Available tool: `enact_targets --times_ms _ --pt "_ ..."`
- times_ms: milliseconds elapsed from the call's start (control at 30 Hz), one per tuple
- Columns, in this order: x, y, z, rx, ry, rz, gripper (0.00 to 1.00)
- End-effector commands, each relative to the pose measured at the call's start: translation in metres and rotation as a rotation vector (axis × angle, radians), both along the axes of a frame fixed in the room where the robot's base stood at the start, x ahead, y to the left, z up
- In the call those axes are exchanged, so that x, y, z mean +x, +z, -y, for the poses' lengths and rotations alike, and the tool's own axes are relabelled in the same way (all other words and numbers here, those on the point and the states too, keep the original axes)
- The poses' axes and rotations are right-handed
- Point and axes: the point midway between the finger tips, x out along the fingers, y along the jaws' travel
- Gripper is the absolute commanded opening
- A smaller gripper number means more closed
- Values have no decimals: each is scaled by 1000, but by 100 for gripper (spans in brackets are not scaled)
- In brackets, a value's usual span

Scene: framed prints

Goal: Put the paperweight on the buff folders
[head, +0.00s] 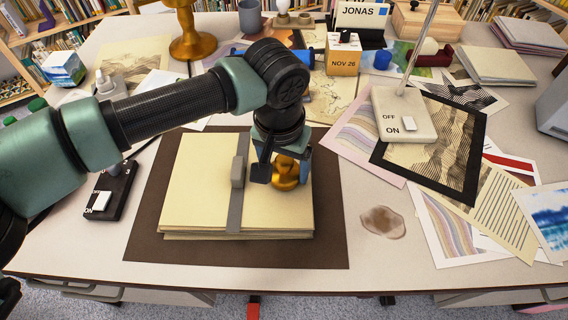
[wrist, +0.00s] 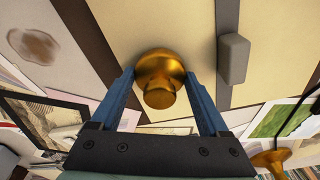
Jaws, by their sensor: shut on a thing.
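The paperweight (head: 284,176) is a golden, rounded weight with a knob, at the right part of the buff folders (head: 190,190). The folders are a cream stack with a grey strap and a grey block across the middle. My gripper (head: 284,163) points down over the stack with its blue fingers on both sides of the paperweight. In the wrist view the fingers close on the paperweight (wrist: 160,78) against the buff folders (wrist: 150,25). It appears upright, at or just above the top folder; I cannot tell whether its base touches.
The folders lie on a brown desk mat (head: 335,240). A switch box (head: 112,190) is to the left. A lamp base with a switch (head: 404,115) and a black-framed print (head: 440,150) are to the right. A brown stain (head: 383,222) marks the desk, with loose prints beyond.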

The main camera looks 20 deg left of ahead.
Motion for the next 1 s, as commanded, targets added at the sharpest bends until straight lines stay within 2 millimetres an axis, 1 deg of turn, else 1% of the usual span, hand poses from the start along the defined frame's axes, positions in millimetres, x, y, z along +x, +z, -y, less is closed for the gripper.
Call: enact_targets --times_ms 100,233,267,333,367,600,733,867,1000 --pt "1 1 0 1 0 2 0" --pt "1 -3 0 1 0 2 0" --pt "0 -3 0 1 0 0 84" --pt "0 -2 0 1 0 0 96" --pt "0 -2 0 1 0 0 100" --pt "0 -1 0 0 1 0 100" --pt "0 7 -1 2 0 1 100" --pt "-3 31 -1 5 1 2 100" --pt "-7 63 -2 5 3 2 100"
